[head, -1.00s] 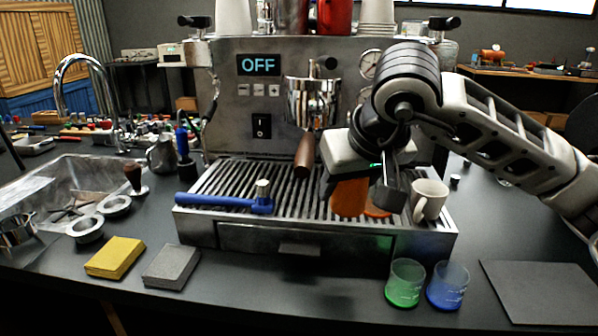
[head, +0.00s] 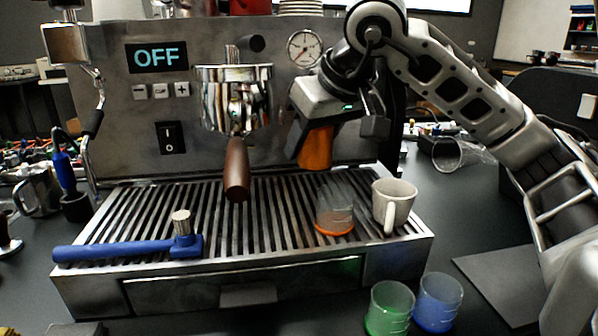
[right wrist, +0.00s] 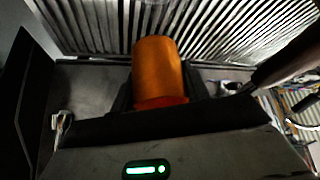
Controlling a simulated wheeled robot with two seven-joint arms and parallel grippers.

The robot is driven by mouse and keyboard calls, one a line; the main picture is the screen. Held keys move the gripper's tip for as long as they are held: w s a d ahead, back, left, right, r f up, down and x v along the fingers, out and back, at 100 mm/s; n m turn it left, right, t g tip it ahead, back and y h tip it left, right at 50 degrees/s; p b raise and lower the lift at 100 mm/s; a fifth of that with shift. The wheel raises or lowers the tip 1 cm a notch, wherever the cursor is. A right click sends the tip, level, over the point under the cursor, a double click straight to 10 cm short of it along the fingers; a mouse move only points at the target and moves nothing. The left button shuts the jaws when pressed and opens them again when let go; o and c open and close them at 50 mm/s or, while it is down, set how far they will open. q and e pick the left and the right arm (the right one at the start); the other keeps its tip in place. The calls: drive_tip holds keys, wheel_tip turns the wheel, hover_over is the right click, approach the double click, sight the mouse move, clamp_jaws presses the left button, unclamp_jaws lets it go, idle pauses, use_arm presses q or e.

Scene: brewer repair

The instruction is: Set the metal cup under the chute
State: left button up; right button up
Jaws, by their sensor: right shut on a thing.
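My right gripper (head: 318,133) is shut on an orange cylindrical cup (head: 315,148), held above the back right of the drip tray. The right wrist view also shows this orange cup (right wrist: 158,72) between the fingers, over the slats. It looks orange rather than bare metal. A steel pitcher (head: 40,192) stands at the far left. A grey cup-like vessel (head: 446,153) lies on its side at the right behind the tray. I cannot tell which part is the chute. My left gripper is not in view.
A clear glass with an orange base (head: 336,214) and a white mug (head: 393,204) stand on the slatted drip tray (head: 262,215). A blue-handled tool (head: 120,248) lies left. The portafilter (head: 237,170) hangs from the machine. Green (head: 388,310) and blue (head: 438,303) glasses stand in front.

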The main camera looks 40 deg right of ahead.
drive_tip(key=x, duration=0.3)
drive_tip(key=shift+w+r, duration=0.1)
drive_tip(key=shift+w, duration=0.1)
drive_tip(key=shift+w+f, duration=0.15)
drive_tip(key=shift+f, duration=0.8)
drive_tip(key=shift+w+f, duration=0.2)
drive_tip(key=shift+f, duration=0.8)
drive_tip(key=shift+f, duration=0.1)
drive_tip(key=o, duration=1)
drive_tip(key=shift+b, duration=0.3)
